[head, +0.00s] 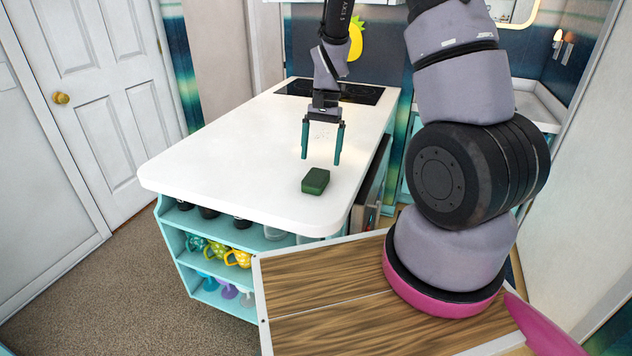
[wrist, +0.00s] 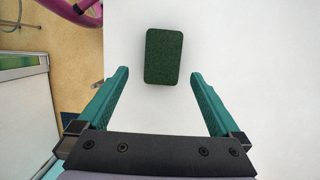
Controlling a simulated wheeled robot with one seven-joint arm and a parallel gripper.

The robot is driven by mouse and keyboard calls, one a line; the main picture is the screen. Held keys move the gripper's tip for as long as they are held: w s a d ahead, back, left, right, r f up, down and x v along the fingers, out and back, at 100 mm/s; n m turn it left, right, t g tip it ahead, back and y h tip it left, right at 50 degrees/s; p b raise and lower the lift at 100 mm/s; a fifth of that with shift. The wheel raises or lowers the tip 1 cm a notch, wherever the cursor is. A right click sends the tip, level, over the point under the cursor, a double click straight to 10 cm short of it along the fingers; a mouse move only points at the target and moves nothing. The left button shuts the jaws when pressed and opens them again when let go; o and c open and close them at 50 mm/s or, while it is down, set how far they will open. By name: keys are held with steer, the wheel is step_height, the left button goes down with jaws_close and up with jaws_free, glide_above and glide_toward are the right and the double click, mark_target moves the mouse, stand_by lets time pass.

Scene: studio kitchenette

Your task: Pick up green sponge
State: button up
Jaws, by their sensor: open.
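The green sponge (head: 315,181) is a small dark green block lying on the white countertop (head: 240,160), near its right front edge. In the wrist view the sponge (wrist: 164,56) lies flat, just beyond the fingertips and roughly centred between them. My gripper (head: 321,157) hangs above the counter with its teal fingers pointing down, apart from the sponge. The wrist view shows the same gripper (wrist: 158,73) open, with nothing between its fingers.
A black cooktop (head: 330,92) is set into the far end of the counter. Shelves (head: 215,262) with mugs and glasses sit under the near edge. The counter surface around the sponge is clear. A white door (head: 110,100) stands at the left.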

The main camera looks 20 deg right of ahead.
mark_target(316, 175)
steer(key=x, duration=0.6)
steer(key=shift+s+a+f, duration=0.1)
steer(key=shift+a+f, duration=0.05)
steer(key=shift+a, duration=0.2)
steer(key=c, duration=1.3)
